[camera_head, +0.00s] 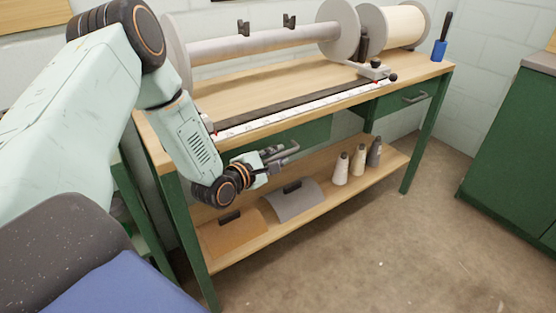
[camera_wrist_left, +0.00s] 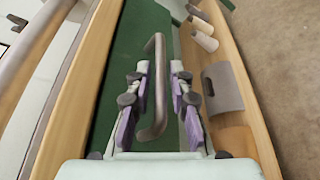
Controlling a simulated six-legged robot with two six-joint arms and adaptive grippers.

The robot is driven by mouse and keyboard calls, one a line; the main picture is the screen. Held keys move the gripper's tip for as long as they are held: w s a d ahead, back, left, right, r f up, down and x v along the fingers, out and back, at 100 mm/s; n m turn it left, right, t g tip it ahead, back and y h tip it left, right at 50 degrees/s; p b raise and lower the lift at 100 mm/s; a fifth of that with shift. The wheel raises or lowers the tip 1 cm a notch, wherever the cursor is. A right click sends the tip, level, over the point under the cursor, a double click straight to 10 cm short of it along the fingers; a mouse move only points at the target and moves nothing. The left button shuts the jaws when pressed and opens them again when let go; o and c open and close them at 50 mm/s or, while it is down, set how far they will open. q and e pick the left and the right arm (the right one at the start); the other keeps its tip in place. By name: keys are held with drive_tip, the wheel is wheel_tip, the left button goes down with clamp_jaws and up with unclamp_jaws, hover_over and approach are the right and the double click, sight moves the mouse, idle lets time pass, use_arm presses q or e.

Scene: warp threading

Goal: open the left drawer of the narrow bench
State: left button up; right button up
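The narrow bench (camera_head: 220,95) has a wooden top and green legs. Its left drawer has a green front (camera_head: 312,133), partly hidden by my arm and gripper, and it looks shut. The front fills the middle of the left wrist view (camera_wrist_left: 122,60). Its grey bar handle (camera_wrist_left: 158,75) lies between my left gripper's fingers (camera_wrist_left: 158,103). The fingers are apart, one on each side of the bar, with gaps visible. In the head view my left gripper (camera_head: 272,158) is at the handle, below the bench top. My right gripper is not in view.
The lower shelf (camera_head: 335,195) holds an orange and a grey curved piece and several yarn cones (camera_head: 341,170). A right drawer (camera_head: 385,107) has its own handle. Rollers and a white ruler (camera_head: 300,110) are on top. Floor in front is clear.

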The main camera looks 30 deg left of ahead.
use_arm(q)
drive_tip(key=shift+w+d, duration=0.25)
drive_tip(key=shift+w, duration=0.15)
drive_tip(key=shift+a, duration=0.15)
drive_tip(key=shift+c, duration=1.4)
clamp_jaws()
